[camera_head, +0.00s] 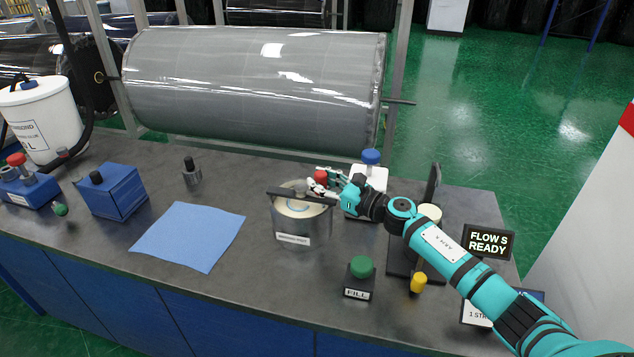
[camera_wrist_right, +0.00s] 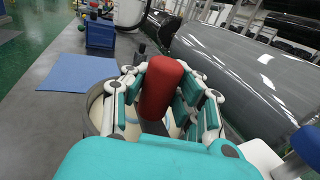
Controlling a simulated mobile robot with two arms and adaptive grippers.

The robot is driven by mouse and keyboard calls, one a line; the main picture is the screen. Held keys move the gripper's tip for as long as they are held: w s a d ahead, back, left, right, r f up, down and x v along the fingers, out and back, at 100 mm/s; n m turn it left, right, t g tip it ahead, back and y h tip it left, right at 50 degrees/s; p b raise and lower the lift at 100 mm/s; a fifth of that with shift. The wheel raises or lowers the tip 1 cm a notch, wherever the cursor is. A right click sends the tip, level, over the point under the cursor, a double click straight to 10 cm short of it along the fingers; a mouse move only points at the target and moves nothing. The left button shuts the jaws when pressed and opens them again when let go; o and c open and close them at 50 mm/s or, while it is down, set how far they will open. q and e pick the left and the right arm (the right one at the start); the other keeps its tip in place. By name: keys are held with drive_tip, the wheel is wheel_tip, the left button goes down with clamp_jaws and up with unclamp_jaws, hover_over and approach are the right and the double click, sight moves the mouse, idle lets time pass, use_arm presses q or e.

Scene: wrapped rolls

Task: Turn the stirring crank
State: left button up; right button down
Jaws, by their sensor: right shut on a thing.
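A metal pot (camera_head: 303,228) with a white label stands on the dark worktop, with pale contents inside. A dark crank bar (camera_head: 285,194) lies across its top. The crank's red handle (camera_head: 321,176) rises at the right side of the pot. My right gripper (camera_head: 323,184) comes in from the right and is shut on the red handle. In the right wrist view the red handle (camera_wrist_right: 161,88) stands between both fingers, and the pot rim shows below and behind them. My left gripper is not in view.
A blue cloth (camera_head: 189,236) lies left of the pot. A green FILL button (camera_head: 361,267) stands in front, and a blue-capped white bottle (camera_head: 366,187) close behind my right gripper. A large wrapped roll (camera_head: 255,85) lies behind the worktop.

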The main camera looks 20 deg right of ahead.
drive_tip(key=c, duration=1.5)
unclamp_jaws()
drive_tip(key=shift+f, duration=0.35)
drive_tip(key=shift+c, duration=0.2)
drive_tip(key=o, duration=0.6)
drive_tip(key=shift+s+d+r, duration=0.25)
drive_tip(key=shift+d, duration=0.05)
drive_tip(key=shift+c, duration=0.2)
drive_tip(key=shift+w+a, duration=0.15)
drive_tip(key=v, duration=1.2)
